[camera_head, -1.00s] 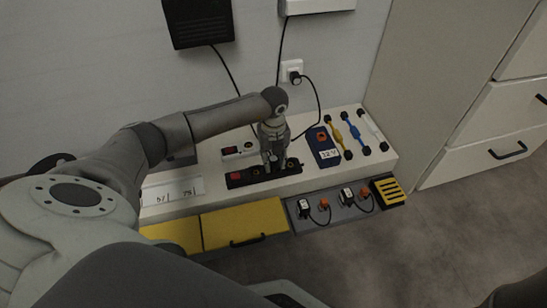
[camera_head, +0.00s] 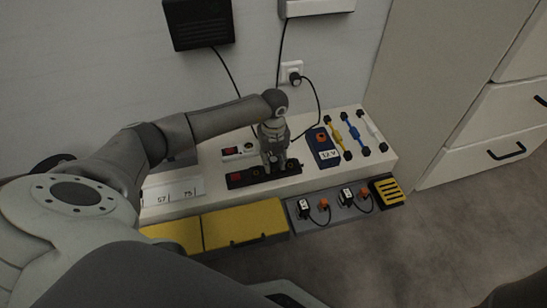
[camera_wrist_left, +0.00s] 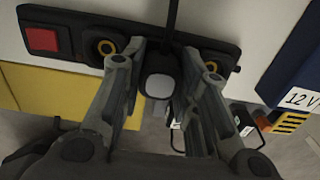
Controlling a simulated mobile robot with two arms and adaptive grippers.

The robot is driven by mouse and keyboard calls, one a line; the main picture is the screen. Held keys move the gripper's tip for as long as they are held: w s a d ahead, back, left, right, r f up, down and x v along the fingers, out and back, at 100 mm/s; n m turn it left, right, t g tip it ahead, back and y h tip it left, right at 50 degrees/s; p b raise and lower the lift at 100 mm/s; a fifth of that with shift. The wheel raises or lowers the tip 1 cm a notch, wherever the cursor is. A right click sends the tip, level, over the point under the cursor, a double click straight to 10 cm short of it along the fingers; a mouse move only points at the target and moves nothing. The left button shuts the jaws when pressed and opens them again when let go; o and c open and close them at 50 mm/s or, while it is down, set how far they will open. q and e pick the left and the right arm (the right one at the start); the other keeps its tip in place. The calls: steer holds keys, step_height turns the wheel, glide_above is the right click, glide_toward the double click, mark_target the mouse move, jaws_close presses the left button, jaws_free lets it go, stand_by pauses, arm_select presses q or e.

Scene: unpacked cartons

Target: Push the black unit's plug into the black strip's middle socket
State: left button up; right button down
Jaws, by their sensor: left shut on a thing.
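The black unit (camera_head: 199,22) hangs on the wall at the top left of the head view, and a dark cable runs down from it. The black strip (camera_head: 235,181) lies on the pale bench top, with a red switch at its left end. My left gripper (camera_head: 275,166) points down at the strip's middle. In the left wrist view its fingers are shut on the black plug (camera_wrist_left: 160,84), whose cord runs up the picture. Orange-ringed sockets of the strip (camera_wrist_left: 72,45) show on either side of the plug. The plug hides the middle socket, so seating depth cannot be told.
A white strip (camera_head: 231,154) lies behind the black one. A blue 12 V box (camera_head: 322,141) and several coloured leads lie to the right. Yellow drawers (camera_head: 245,220) and a grey ledge with small plugs (camera_head: 303,222) are in front. A wall socket (camera_head: 292,69) holds another plug.

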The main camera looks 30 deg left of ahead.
arm_select(q)
steer(key=shift+f, duration=0.3)
stand_by(0.4)
steer(key=o, duration=1.2)
